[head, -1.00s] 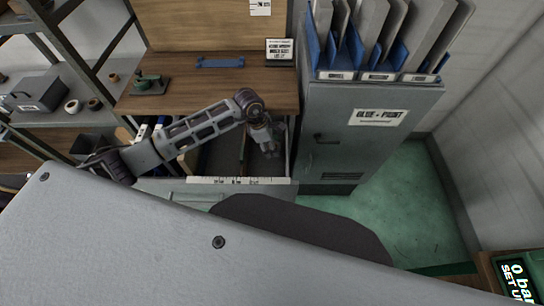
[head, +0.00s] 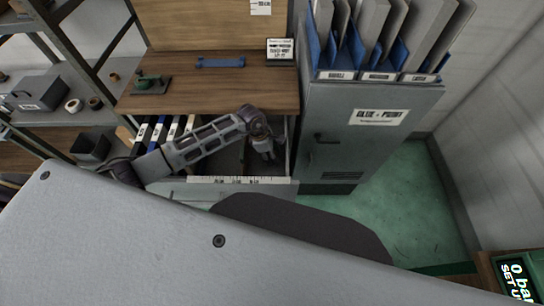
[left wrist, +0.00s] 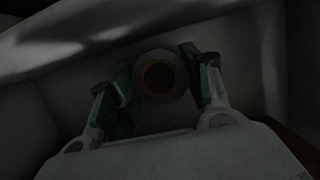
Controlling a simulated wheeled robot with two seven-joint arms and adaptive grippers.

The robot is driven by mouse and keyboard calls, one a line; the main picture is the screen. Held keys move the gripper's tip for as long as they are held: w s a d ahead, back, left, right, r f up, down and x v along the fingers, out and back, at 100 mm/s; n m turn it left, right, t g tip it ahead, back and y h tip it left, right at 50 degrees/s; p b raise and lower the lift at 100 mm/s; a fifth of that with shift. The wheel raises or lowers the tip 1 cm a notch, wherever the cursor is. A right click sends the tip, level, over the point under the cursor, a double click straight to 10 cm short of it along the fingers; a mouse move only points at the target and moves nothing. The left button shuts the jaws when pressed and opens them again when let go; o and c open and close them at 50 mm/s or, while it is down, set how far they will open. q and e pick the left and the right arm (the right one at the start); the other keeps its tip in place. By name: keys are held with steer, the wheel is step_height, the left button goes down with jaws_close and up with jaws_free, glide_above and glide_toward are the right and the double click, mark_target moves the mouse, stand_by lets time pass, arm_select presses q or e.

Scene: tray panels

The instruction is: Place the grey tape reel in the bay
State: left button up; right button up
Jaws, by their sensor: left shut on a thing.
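My left gripper (head: 264,148) reaches down into the right-hand part of an open drawer (head: 228,181) under the desk. In the dark left wrist view its green-padded fingers (left wrist: 160,76) are shut on the grey tape reel (left wrist: 158,93), a round ring with a brownish core. Pale compartment walls surround the reel in that view, and I cannot tell whether it touches the floor. In the head view the gripper hides the reel. Dividers split the drawer into bays, and a white labelled strip runs along its front edge. My right gripper is not in view.
A grey cabinet (head: 352,135) with upright binders stands close to the right of the drawer. The wooden desk top (head: 210,92) overhangs the drawer's back. A shelf (head: 60,118) with a grey box and small rolls stands left.

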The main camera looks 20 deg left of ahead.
arm_select(q)
steer(key=shift+f, duration=1)
steer(key=shift+f, duration=0.15)
steer(key=o, duration=1)
steer(key=shift+o, duration=0.2)
steer(key=shift+r, duration=0.2)
steer(key=v, duration=1.2)
